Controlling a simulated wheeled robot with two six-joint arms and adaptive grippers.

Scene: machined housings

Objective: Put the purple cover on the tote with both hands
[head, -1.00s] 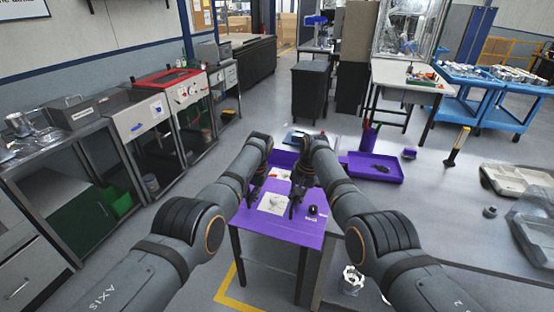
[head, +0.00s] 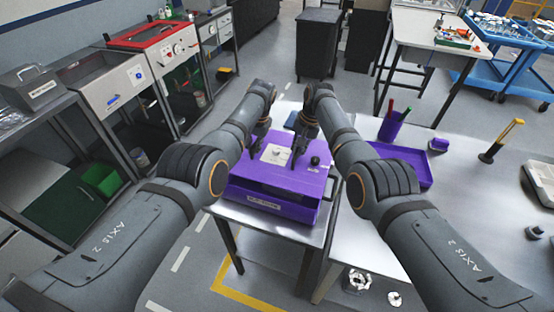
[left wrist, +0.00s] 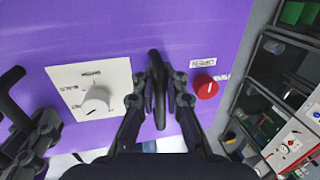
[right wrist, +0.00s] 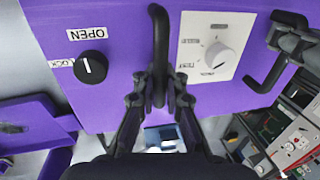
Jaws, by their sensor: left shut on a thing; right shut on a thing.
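The purple cover (head: 305,174) has two black bar handles, a white knob panel and a black knob. It lies over the purple tote (head: 295,209), whose labelled front wall shows below it. A dark band lies between cover and front wall; I cannot tell whether the cover is fully seated. My left gripper (head: 254,150) is shut on the left handle, seen in the left wrist view (left wrist: 157,88) beside a red knob. My right gripper (head: 296,158) is shut on the right handle, seen in the right wrist view (right wrist: 158,88). The tote's back is hidden.
The tote stands on a light table (head: 310,230). To its right are a purple tray (head: 408,160), a purple pen cup (head: 388,128) and a yellow-handled tool (head: 505,138) on a grey surface. Machine cabinets (head: 120,75) stand at the left.

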